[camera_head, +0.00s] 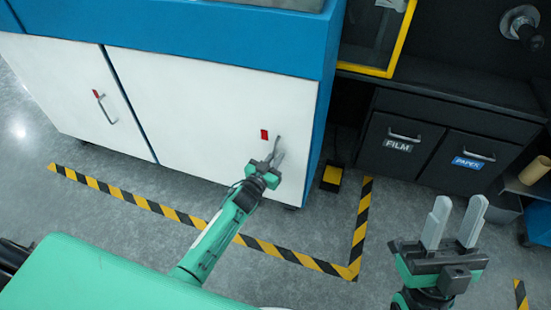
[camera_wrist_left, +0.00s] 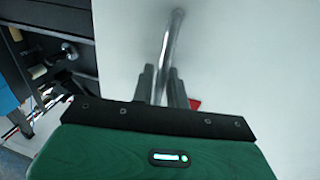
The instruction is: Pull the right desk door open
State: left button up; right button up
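The right desk door (camera_head: 210,110) is a white panel on the blue cabinet and looks flush with its frame. Its metal handle (camera_wrist_left: 172,40) runs between the fingers of my left gripper (camera_head: 274,158) in the left wrist view. The fingers lie close against the handle on both sides and look shut on it. A red mark (camera_head: 264,134) is on the door beside the handle. My right gripper (camera_head: 458,222) is open and empty over the floor at the lower right, away from the door.
The left white door (camera_head: 60,85), with its own handle (camera_head: 105,108), is shut. Black drawers marked FILM (camera_head: 398,146) and PAPER (camera_head: 468,163) stand at the right. Yellow-black tape (camera_head: 280,252) marks the mostly clear floor before the cabinet.

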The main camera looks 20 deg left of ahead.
pick_arm(q)
grip_shut()
jog(key=shift+s, duration=0.15)
